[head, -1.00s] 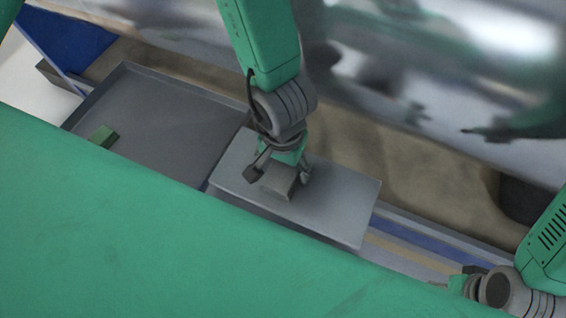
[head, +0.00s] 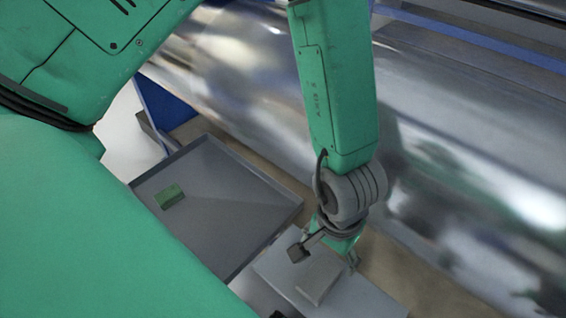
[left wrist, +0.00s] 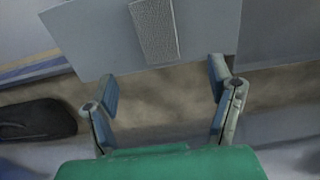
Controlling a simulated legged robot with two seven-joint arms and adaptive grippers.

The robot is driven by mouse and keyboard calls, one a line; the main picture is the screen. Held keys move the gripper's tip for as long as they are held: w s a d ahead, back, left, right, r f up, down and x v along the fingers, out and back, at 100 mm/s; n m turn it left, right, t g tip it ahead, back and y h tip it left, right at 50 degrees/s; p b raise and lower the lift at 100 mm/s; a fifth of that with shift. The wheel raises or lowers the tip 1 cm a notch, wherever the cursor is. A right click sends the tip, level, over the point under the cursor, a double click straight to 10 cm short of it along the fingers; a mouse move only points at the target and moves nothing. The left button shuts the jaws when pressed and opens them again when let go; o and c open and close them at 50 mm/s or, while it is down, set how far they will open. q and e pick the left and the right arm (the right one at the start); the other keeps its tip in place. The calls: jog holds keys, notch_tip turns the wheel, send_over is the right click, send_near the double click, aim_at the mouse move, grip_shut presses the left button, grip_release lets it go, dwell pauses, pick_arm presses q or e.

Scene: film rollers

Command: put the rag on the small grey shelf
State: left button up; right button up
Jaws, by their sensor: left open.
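The rag (head: 318,284) is a grey, folded-looking rectangular piece lying flat on the small grey shelf (head: 368,296). In the left wrist view the rag (left wrist: 155,32) shows a finely textured top, and the light grey shelf (left wrist: 98,45) lies under it. My left gripper (head: 326,256) is open and empty, beside the rag on the side towards the metal roller. In the left wrist view its two fingers (left wrist: 163,86) are wide apart with nothing between them, and the rag is beyond the tips. My right gripper is out of view.
A dark grey tray (head: 235,195) stands left of the shelf with a small green block (head: 170,196) in it. A large shiny metal roller (head: 440,175) runs behind my left arm. A dark rounded object (left wrist: 35,118) shows at the left of the left wrist view.

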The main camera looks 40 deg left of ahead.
pick_arm(q)
jog(key=shift+f, duration=0.1)
jog(key=shift+t+y, duration=0.5)
jog(key=shift+y, duration=0.4)
jog(key=s+a+f, duration=0.1)
jog(key=a+f, duration=0.1)
jog(key=a, duration=0.2)
jog(key=s+a+f, duration=0.1)
jog(key=a+f, duration=0.2)
jog(key=a, duration=0.1)
jog(key=s+a+f, duration=0.1)
jog(key=a+f, duration=0.1)
jog(key=a, duration=0.2)
jog(key=shift+s+a+f, duration=0.15)
jog(key=shift+s+f, duration=0.25)
jog(key=s+a+f+h, duration=0.1)
jog(key=s+a+f, duration=0.2)
jog(key=s, duration=0.3)
jog(key=shift+s+a+h, duration=0.4)
jog(key=shift+a, duration=0.2)
